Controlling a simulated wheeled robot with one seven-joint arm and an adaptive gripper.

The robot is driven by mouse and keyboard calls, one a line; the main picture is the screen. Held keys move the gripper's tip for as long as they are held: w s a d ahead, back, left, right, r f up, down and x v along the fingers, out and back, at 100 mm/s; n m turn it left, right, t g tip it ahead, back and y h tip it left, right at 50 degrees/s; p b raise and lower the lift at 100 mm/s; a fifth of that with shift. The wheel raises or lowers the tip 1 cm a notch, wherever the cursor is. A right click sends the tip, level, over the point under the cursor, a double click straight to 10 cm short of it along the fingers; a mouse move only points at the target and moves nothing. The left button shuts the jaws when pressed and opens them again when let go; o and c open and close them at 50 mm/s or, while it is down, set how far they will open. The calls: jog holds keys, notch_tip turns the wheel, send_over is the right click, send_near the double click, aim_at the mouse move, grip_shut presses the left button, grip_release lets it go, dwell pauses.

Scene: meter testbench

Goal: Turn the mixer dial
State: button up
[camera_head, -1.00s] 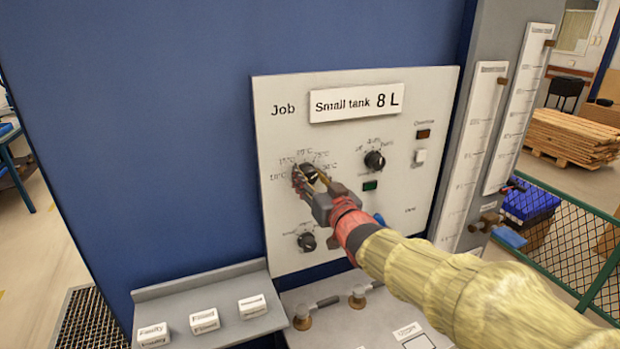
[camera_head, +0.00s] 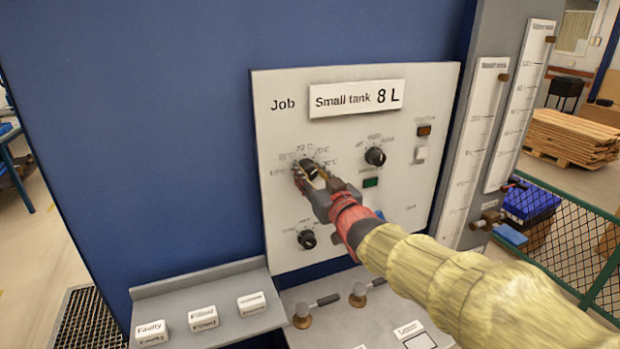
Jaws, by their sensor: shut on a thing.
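The mixer dial (camera_head: 311,170) is the black knob at the upper left of the white panel, with a ring of temperature marks around it. My gripper (camera_head: 306,176) is shut on this dial, with its fingers on either side of the knob. The gripper covers part of the knob, and the exact pointer direction is hard to read. The marks around it are small and blurred.
The white panel (camera_head: 345,225) also holds a second black knob (camera_head: 375,156), a lower knob (camera_head: 306,239), a white switch (camera_head: 421,153) and a "Small tank 8 L" sign (camera_head: 357,97). A grey shelf (camera_head: 225,283) with labelled blocks and a lower ledge with valves lie below.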

jog(key=n+b, duration=0.5)
jog(key=n, duration=0.1)
jog(key=shift+f+b, duration=0.25)
jog(key=shift+b, duration=0.15)
jog(key=n+b, duration=0.3)
jog(key=n, duration=0.1)
jog(key=shift+r, duration=0.15)
jog(key=shift+n, duration=0.4)
jog(key=o, duration=1.1)
jog(key=shift+o, duration=0.2)
jog(key=shift+r, duration=0.1)
jog(key=v, duration=1.2)
